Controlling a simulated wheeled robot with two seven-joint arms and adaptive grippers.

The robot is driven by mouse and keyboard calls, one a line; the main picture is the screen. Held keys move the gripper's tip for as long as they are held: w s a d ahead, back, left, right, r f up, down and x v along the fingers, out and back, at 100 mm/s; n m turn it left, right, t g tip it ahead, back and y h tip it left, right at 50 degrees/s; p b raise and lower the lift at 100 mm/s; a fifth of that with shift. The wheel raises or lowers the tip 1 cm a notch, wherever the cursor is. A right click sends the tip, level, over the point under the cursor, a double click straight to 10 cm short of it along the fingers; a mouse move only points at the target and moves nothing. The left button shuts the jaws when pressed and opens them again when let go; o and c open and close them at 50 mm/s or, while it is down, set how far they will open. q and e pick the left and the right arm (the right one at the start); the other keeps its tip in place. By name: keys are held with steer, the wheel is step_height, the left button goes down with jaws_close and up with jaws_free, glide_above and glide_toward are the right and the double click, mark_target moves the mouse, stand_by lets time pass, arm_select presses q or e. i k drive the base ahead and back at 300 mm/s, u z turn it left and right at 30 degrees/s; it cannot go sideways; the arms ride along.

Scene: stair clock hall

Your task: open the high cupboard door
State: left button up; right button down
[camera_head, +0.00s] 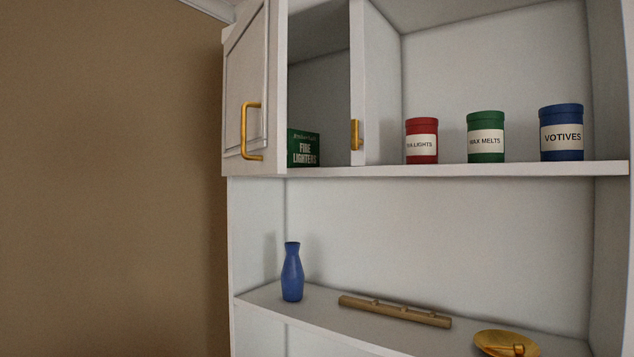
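The high cupboard door (237,95) is at the upper left, a white panelled door with a gold bar handle (245,132). It stands partly open, with its outer face showing to the left of the opening. Inside the cupboard is a green box labelled fire lighters (304,157), partly hidden behind the door edge. A small gold fitting (355,135) sits on the white upright (357,60) at the right of the opening. Neither of my grippers is in view, and nothing is seen touching the handle.
Right of the cupboard, red (421,126), green (486,121) and blue (561,115) canisters stand on the open shelf. Below are a blue vase (292,275), a wooden bar (395,311) and a gold dish (493,338). A brown wall (110,180) lies left; space beside the door looks clear.

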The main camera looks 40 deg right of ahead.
mark_target(255, 120)
steer(key=z, duration=1.95)
steer(key=k, duration=0.4)
steer(key=u, duration=0.7)
